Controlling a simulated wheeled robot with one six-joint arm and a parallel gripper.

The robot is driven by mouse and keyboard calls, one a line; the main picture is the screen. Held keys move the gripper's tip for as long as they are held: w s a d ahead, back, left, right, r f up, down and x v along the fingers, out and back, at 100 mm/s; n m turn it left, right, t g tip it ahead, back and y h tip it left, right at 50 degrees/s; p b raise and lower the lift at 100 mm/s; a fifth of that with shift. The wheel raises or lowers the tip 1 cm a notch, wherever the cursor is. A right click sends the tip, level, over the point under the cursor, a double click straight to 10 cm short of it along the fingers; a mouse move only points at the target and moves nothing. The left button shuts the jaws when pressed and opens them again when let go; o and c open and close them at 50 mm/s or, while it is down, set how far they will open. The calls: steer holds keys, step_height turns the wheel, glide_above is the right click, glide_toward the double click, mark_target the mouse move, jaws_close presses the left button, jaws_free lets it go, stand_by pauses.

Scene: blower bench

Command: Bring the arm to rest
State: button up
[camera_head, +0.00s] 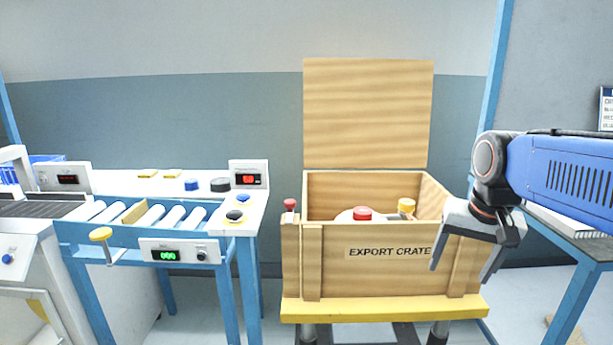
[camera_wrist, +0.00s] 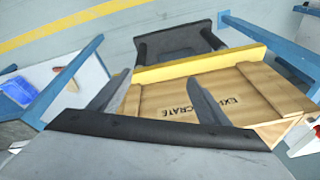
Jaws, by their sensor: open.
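My gripper (camera_head: 462,266) hangs at the end of my blue arm on the right of the head view, in front of the right end of the wooden export crate (camera_head: 350,285). Its two fingers are spread and nothing is between them. In the wrist view my gripper (camera_wrist: 158,92) is also open, with the front of the crate (camera_wrist: 225,98) seen past the fingers. I cannot tell from these views whether a finger touches the crate.
The crate's lid (camera_head: 368,113) stands upright at the back. Red-topped and yellow-topped items show inside. A roller conveyor (camera_head: 160,215) with a blue frame stands left. A blue-legged table (camera_head: 570,245) stands right, behind my arm.

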steer(key=s+a+f+n+t, duration=0.2)
steer(key=s+f+n, duration=0.2)
steer(key=s+f, duration=0.6)
steer(key=s, duration=0.3)
steer(key=shift+a, duration=0.2)
